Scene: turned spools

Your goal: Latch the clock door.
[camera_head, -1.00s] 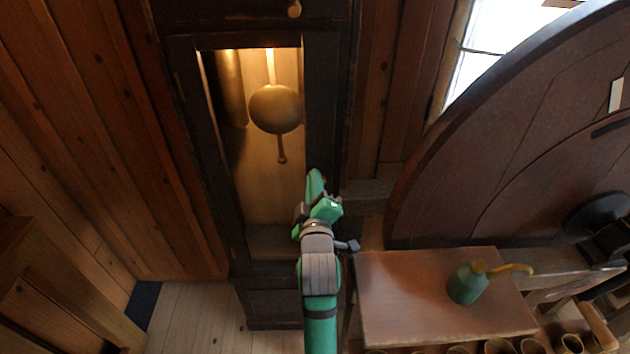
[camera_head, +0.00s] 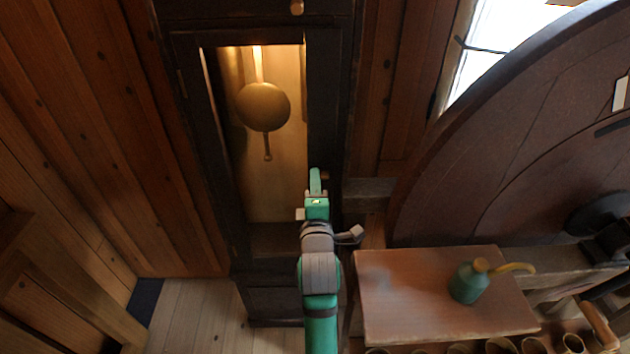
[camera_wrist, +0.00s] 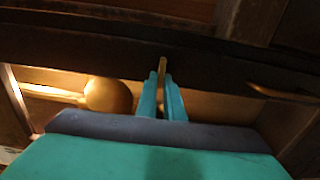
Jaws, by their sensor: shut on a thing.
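The tall dark clock stands against the plank wall. Its narrow door (camera_head: 190,120) has a dark frame around a lit opening. The door looks in line with the case, though I cannot tell if it is fully closed. My teal gripper (camera_head: 316,174) is at the door's right edge. In the wrist view my gripper (camera_wrist: 165,85) is shut on a slim brass piece, the latch (camera_wrist: 162,66), which sticks out beyond the fingertips towards the dark frame. Most of the latch is hidden by the fingers.
A brass pendulum (camera_head: 264,106) hangs inside the clock. A small wooden table (camera_head: 420,300) with a green oil can (camera_head: 468,284) stands right of my arm. Bare floor (camera_head: 195,318) shows at lower left.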

